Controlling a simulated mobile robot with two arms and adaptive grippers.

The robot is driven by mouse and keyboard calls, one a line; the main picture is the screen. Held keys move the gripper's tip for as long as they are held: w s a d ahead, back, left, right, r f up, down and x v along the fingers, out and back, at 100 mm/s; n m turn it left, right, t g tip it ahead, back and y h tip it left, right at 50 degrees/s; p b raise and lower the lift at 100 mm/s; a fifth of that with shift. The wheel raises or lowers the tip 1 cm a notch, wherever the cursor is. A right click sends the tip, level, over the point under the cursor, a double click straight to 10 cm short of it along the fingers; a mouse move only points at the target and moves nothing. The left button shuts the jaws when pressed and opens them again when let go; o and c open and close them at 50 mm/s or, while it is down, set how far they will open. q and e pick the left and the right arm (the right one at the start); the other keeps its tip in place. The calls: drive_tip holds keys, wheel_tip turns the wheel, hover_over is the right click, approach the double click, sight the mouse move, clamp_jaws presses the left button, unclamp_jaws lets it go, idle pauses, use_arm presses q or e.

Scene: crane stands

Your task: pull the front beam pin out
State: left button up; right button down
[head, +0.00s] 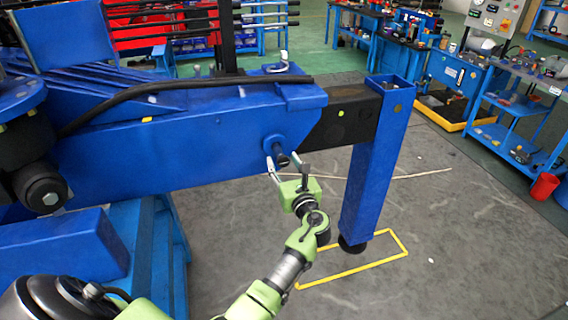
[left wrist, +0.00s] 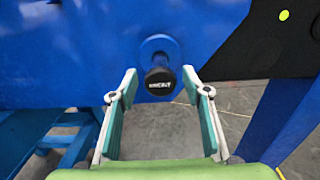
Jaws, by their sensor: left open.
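The front beam pin (left wrist: 160,80) has a dark round knob with white lettering and sits in a blue collar on the side of the blue beam (head: 200,135). In the head view the pin (head: 283,160) shows near the beam's right end. My left gripper (left wrist: 158,90) is open, with one finger on either side below the knob in the left wrist view. No contact with the knob shows. In the head view the left gripper (head: 283,165) is just in front of the pin. My right gripper is not in view.
A black inner beam (head: 345,118) runs from the blue beam to a blue upright leg (head: 372,165), right of my gripper. A yellow outline (head: 350,270) is marked on the floor around the leg's foot. A black hose (head: 180,86) lies along the beam. Workbenches (head: 520,100) stand behind.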

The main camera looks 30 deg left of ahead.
use_arm(q)
drive_tip(key=v, duration=1.2)
